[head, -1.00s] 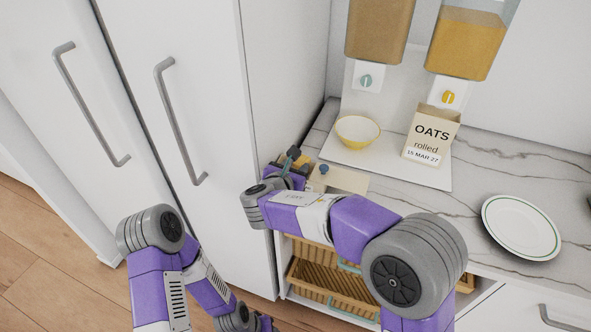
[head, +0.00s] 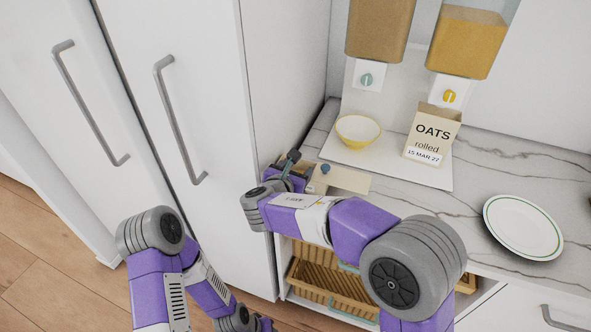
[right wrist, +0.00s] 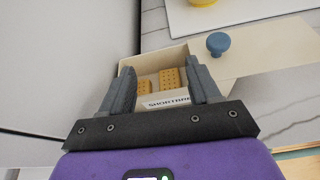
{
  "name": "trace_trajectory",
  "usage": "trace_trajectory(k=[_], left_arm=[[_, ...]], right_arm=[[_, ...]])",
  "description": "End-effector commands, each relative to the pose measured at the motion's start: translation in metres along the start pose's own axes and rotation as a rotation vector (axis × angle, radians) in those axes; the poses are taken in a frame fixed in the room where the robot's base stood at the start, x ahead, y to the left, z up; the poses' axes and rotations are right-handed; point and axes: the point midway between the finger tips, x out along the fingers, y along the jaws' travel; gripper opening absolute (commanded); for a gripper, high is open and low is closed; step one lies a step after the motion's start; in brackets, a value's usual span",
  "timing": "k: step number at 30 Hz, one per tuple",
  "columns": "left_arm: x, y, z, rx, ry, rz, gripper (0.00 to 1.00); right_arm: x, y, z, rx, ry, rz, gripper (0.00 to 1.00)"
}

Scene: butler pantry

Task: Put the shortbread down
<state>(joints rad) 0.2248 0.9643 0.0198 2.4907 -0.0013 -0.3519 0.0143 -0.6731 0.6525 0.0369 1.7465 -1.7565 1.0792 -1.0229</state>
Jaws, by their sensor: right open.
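In the right wrist view, a cream box (right wrist: 149,65) labelled for shortbread stands open on the counter. Tan dotted shortbread pieces (right wrist: 170,79) lie inside it. My right gripper (right wrist: 160,69) is open, its two grey fingers spread on either side of the pieces, over the box; I cannot tell whether they touch its walls. In the head view my right gripper (head: 291,164) is at the counter's left end, and my arm mostly hides the box. My left arm reaches down at the bottom of the head view; its fingers do not show.
A cream lid (head: 348,180) with a blue knob (head: 325,169) lies right of the box. Behind are a yellow bowl (head: 357,131), an oats box (head: 432,137) and dispensers. A plate (head: 523,228) is at right. A tall cabinet stands close at left. Baskets (head: 325,290) sit below.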

Motion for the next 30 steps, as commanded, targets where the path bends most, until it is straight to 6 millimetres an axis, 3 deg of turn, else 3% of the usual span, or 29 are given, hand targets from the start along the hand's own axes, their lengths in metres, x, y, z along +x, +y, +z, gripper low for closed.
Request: trace_trajectory(k=[7,21,30], left_arm=[[-0.011,0.004,0.001,0.0,0.0,0.0,0.43],[-0.028,0.011,0.001,0.0,0.0,0.0,0.43],[-0.031,0.011,0.001,0.0,0.0,0.0,0.43]], right_arm=[[-0.005,0.001,0.014,0.002,0.0,-0.001,0.62],[-0.104,0.001,0.013,0.0,0.0,0.002,0.62],[-0.125,0.001,0.011,0.0,0.0,-0.001,0.62]])
